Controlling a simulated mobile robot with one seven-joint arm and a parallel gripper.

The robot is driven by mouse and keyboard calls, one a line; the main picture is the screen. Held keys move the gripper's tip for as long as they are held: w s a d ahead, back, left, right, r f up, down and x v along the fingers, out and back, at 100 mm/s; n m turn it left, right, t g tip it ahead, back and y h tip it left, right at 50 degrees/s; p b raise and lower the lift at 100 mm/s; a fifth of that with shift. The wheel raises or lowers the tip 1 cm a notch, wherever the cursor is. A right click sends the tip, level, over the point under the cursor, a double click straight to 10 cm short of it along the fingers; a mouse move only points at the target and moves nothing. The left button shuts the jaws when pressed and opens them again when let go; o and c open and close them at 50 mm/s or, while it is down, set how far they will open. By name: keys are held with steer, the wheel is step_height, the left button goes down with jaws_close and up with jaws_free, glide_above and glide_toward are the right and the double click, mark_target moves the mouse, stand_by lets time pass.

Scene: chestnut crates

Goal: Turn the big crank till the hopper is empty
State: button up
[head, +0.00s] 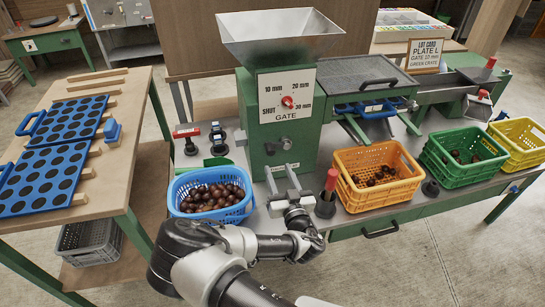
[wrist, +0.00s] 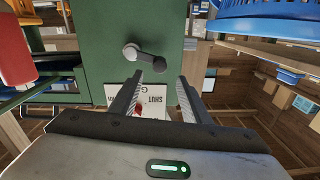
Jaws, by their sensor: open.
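The metal hopper (head: 270,42) sits on top of the green machine (head: 250,105); the part of its inside that I see shows no chestnuts, and its bottom is hidden. The red gate knob (head: 288,102) is on the white dial plate; its setting is too small to tell. A crank with a dark knob and grey arm (wrist: 145,55) is on the machine's front face, and it also shows low on the machine in the head view (head: 278,146). My gripper (head: 281,170) is open and empty before the crank; the fingers (wrist: 160,78) stand apart from it.
A blue basket (head: 180,208) full of chestnuts stands left of my gripper. A red-handled post (head: 330,182) stands close on the right. Orange (head: 382,200), green (head: 465,175) and yellow (head: 524,152) crates line the bench rightward. A blue-plated table (head: 105,180) is at left.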

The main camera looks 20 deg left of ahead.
mark_target(272, 153)
steer(key=b+x, duration=0.1)
steer(key=x, duration=0.7)
steer(key=shift+w, duration=0.2)
jaws_close()
